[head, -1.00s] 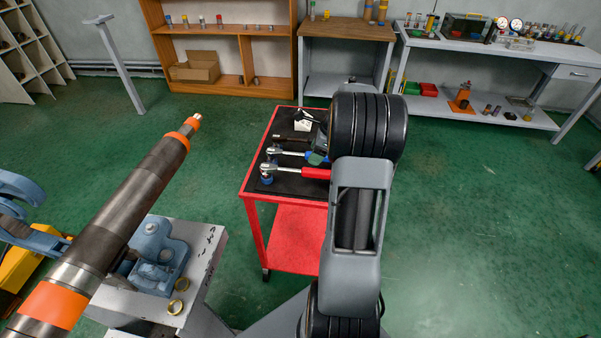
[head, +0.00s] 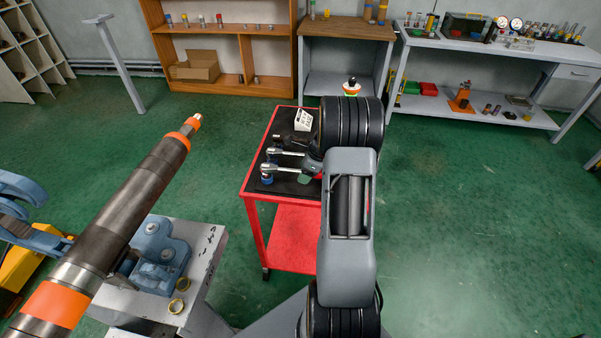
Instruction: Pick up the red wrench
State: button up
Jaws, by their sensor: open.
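The red wrench (head: 282,169) lies on the dark top of the red cart (head: 251,181). Its silver shaft points left, towards a blue round piece at the cart's left edge. Its red handle is mostly hidden behind my arm, with only a bit of red showing. My gripper (head: 306,176) is small in view, at the handle end of the wrench. A green and dark part of it shows beside my arm, and the rest is hidden. It is open. I cannot tell whether it touches the wrench.
Another silver-shafted tool (head: 287,153) and a dark one lie just behind the wrench. A white block (head: 303,120) stands at the cart's back. A long pipe with orange bands (head: 130,210) rises over a blue vise (head: 160,245) on the left. Green floor is clear right of the cart.

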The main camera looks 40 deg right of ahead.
grip_shut()
dwell(0.6)
jog(key=shift+r, duration=0.1)
jog(key=shift+w+r, duration=0.1)
jog(key=shift+r, duration=0.4)
notch_tip(320, 180, up, 2)
jog(key=shift+d+r, duration=0.1)
jog(key=shift+r, duration=0.05)
jog(key=s+d+r, duration=0.3)
jog(key=d+r, duration=0.6)
jog(key=d, duration=0.4)
jog(key=shift+s+d+r+b, duration=0.2)
jog(key=shift+s+r+b, duration=0.1)
jog(key=shift+s+b, duration=0.1)
jog(key=shift+r, duration=0.1)
